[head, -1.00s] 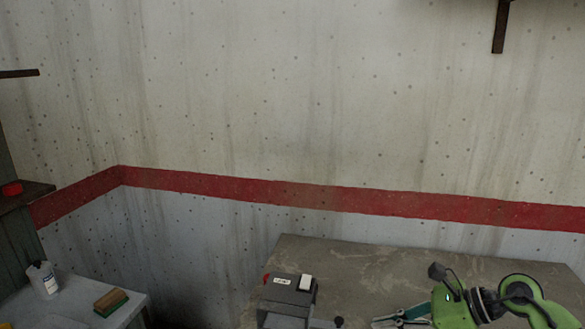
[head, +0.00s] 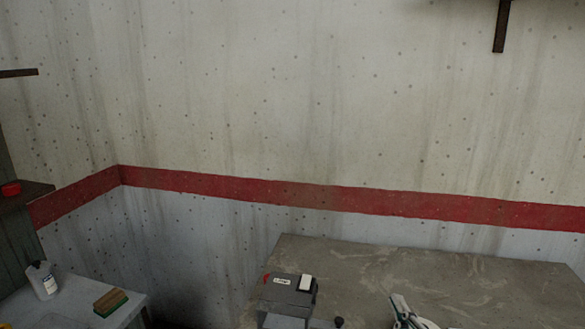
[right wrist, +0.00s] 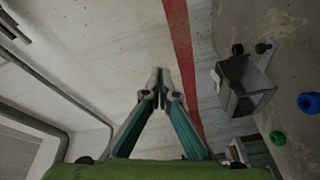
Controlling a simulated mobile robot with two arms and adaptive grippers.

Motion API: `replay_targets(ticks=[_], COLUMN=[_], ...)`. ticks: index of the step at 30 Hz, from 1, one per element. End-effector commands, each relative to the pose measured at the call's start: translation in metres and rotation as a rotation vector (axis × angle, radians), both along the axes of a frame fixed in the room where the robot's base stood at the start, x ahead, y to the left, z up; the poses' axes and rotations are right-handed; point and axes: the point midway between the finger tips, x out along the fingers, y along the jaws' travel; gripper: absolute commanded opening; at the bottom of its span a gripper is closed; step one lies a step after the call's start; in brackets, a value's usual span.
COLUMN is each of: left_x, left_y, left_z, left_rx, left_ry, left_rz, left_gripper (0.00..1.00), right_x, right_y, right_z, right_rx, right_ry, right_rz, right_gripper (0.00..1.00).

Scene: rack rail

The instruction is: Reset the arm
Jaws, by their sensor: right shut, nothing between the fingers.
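My right gripper (head: 396,298) shows only by its finger ends at the bottom edge of the head view, in front of the concrete-topped table. In the right wrist view the teal and grey fingers of the right gripper (right wrist: 159,76) meet at their tips, shut with nothing between them. The tips are seen against the bare wall, apart from any object. The rest of the right arm is out of the head view. My left gripper is in neither view.
A grey device (head: 288,290) stands at the table's (head: 350,258) left end; it also shows in the right wrist view (right wrist: 246,98). A side bench (head: 70,295) holds a white bottle (head: 43,280) and a sponge (head: 110,302). The visible tabletop right of the device is mostly clear.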

Motion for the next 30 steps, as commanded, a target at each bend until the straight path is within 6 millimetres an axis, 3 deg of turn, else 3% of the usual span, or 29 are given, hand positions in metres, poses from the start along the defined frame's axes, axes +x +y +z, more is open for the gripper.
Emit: replay_targets(ticks=[1, 6, 9, 15, 21, 22, 30], left_x=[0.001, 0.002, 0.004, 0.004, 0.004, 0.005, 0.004], left_y=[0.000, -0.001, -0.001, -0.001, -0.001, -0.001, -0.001], left_z=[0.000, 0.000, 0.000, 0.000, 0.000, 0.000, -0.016], left_rx=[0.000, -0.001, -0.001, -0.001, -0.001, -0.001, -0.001], left_ry=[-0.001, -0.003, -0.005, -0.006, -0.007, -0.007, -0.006], left_rz=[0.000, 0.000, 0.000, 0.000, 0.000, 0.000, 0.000], left_gripper=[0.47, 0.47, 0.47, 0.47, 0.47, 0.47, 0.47], right_x=[-0.015, -0.086, -0.135, -0.218, -0.288, -0.297, -0.278], right_y=[-0.010, -0.030, -0.026, -0.008, 0.012, 0.015, 0.015], right_z=[-0.029, -0.127, -0.169, -0.214, -0.232, -0.235, -0.326], right_rx=[0.119, 0.463, 0.605, 0.776, 0.881, 0.892, 0.870], right_ry=[0.112, 0.495, 0.688, 0.972, 1.194, 1.223, 1.237], right_rz=[-0.068, -0.301, -0.409, -0.563, -0.675, -0.691, -0.699], right_gripper=[0.00, 0.00, 0.00, 0.00, 0.00, 0.00, 0.00])
